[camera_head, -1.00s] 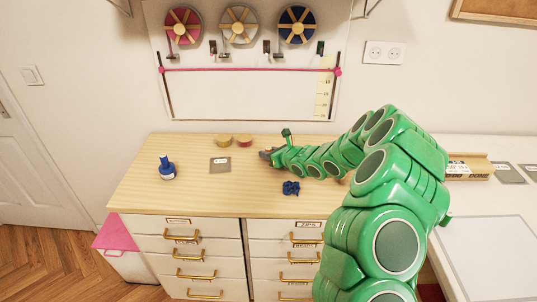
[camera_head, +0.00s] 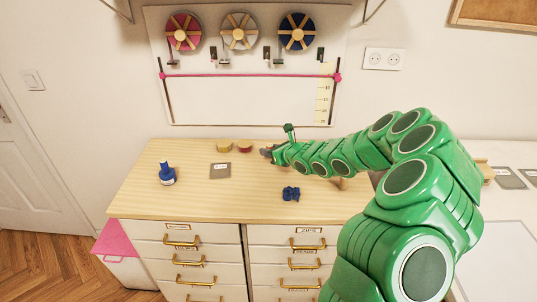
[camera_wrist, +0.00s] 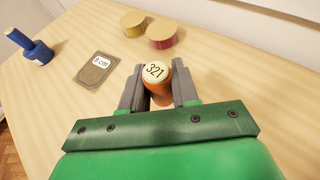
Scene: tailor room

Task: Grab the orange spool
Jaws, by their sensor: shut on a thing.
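The orange spool (camera_wrist: 158,90) shows in the wrist view with a pale top marked "321". My gripper (camera_wrist: 158,88) is shut on it, with one grey finger on each side. The wooden tabletop lies below; I cannot tell whether the spool touches it. In the head view my gripper (camera_head: 268,153) is over the back middle of the dresser top, and the orange spool cannot be made out there.
A yellow spool (camera_wrist: 134,24) and a red spool (camera_wrist: 161,35) stand behind. A dark blue object (camera_head: 291,193) sits near the front of the dresser top (camera_head: 220,205).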

